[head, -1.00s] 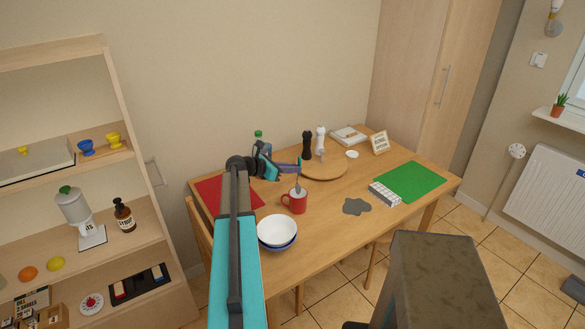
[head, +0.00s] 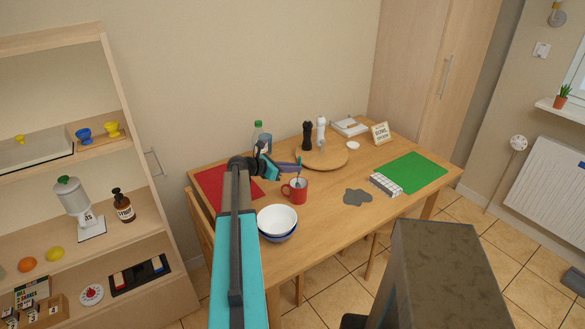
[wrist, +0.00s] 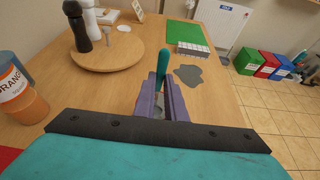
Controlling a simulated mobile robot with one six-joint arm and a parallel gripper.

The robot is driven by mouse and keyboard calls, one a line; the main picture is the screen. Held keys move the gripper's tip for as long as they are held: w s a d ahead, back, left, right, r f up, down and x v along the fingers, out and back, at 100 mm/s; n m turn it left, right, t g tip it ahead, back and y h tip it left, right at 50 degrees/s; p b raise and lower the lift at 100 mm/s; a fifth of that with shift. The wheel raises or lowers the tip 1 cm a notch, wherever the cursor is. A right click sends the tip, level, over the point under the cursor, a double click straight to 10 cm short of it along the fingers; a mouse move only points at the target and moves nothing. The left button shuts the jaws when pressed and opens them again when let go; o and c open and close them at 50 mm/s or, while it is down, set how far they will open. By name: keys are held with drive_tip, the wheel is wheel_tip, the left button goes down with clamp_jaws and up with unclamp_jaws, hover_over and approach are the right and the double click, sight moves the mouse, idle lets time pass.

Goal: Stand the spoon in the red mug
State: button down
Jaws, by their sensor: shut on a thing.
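The red mug (head: 299,194) stands upright on the wooden table, left of its middle. My gripper (head: 299,161) is just above the mug, its purple fingers shut on the spoon. In the wrist view, the spoon's teal handle (wrist: 163,62) sticks up between the fingertips of my gripper (wrist: 164,84). In the head view, the grey lower part of the spoon (head: 298,181) hangs down into the mug's mouth. I cannot tell whether it touches the bottom. The mug is hidden in the wrist view.
White and blue bowls (head: 278,221) stand just front-left of the mug. A round board (head: 335,163) with pepper and salt mills is behind it. A grey patch (head: 357,197), a white box (head: 385,185) and a green mat (head: 420,172) lie to the right. An orange-labelled jar (wrist: 18,95) is near my gripper.

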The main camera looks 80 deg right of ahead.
idle(0.3)
drive_tip(key=c, duration=1.7)
unclamp_jaws()
drive_tip(key=shift+c, duration=0.2)
drive_tip(key=b+v, duration=0.3)
drive_tip(key=v, duration=1)
drive_tip(key=shift+w+a+b, duration=0.25)
drive_tip(key=shift+w+b, duration=0.05)
drive_tip(key=shift+w, duration=0.05)
drive_tip(key=shift+r, duration=0.1)
